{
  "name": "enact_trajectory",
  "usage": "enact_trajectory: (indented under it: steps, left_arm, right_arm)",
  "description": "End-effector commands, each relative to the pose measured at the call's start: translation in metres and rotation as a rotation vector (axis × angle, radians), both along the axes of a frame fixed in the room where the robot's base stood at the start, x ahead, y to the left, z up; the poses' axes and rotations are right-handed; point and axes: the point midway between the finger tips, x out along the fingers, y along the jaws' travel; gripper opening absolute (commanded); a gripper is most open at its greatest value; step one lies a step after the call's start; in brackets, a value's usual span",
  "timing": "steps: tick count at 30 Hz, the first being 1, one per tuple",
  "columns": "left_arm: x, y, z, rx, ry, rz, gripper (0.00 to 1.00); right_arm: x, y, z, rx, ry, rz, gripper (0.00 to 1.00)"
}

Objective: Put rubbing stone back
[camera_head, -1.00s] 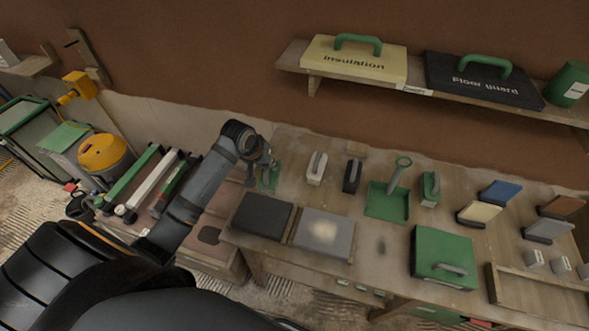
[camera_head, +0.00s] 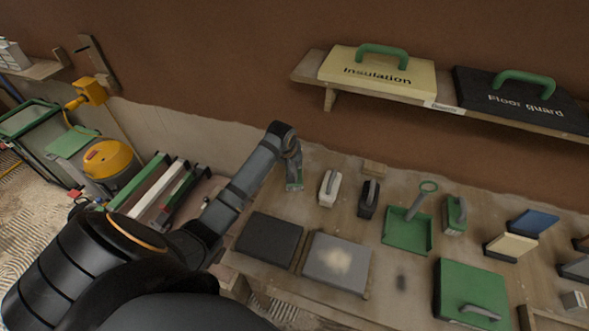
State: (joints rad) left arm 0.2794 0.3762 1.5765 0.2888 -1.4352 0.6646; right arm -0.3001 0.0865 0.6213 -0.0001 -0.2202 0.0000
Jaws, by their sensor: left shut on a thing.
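My left gripper (camera_head: 293,158) reaches over the back left of the workbench and is shut on a small grey and green handled block, taken as the rubbing stone (camera_head: 295,183). The gripper partly covers it, and I cannot tell whether its underside touches the bench. To its right stand a pale handled tool (camera_head: 329,188) and a black handled tool (camera_head: 369,199). My right gripper is not in view.
On the workbench lie a dark square pad (camera_head: 268,239), a grey pad (camera_head: 337,262), a green tray (camera_head: 408,231), a green handled tool (camera_head: 455,215) and a green box (camera_head: 470,290). A shelf (camera_head: 447,106) hangs above. Bare wood surrounds a dark mark (camera_head: 401,283).

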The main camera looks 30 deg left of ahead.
Motion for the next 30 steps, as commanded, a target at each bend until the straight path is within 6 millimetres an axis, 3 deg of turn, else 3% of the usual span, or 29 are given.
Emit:
enact_trajectory:
  steps: [6, 11, 18, 28, 29, 30]
  left_arm:
    - [0.02, 0.012, -0.024, 0.0, -0.006, -0.002, 0.0]
    - [0.022, 0.014, -0.028, 0.001, -0.005, -0.001, 0.0]
    - [0.024, 0.014, -0.058, 0.0, -0.004, -0.001, 0.0]
    - [0.024, 0.015, -0.063, 0.002, -0.006, -0.002, 0.0]
    - [0.023, 0.015, -0.065, 0.001, -0.003, -0.002, 0.16]
    - [0.023, 0.015, -0.064, 0.001, -0.003, -0.002, 0.22]
  right_arm:
    - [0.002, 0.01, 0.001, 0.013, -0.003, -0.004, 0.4]
    - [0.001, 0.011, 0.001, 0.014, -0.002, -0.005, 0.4]
    - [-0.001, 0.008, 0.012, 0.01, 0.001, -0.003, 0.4]
    - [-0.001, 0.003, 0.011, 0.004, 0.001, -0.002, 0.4]
    - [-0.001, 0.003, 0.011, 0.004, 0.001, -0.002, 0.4]
    - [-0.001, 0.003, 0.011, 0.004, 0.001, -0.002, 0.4]
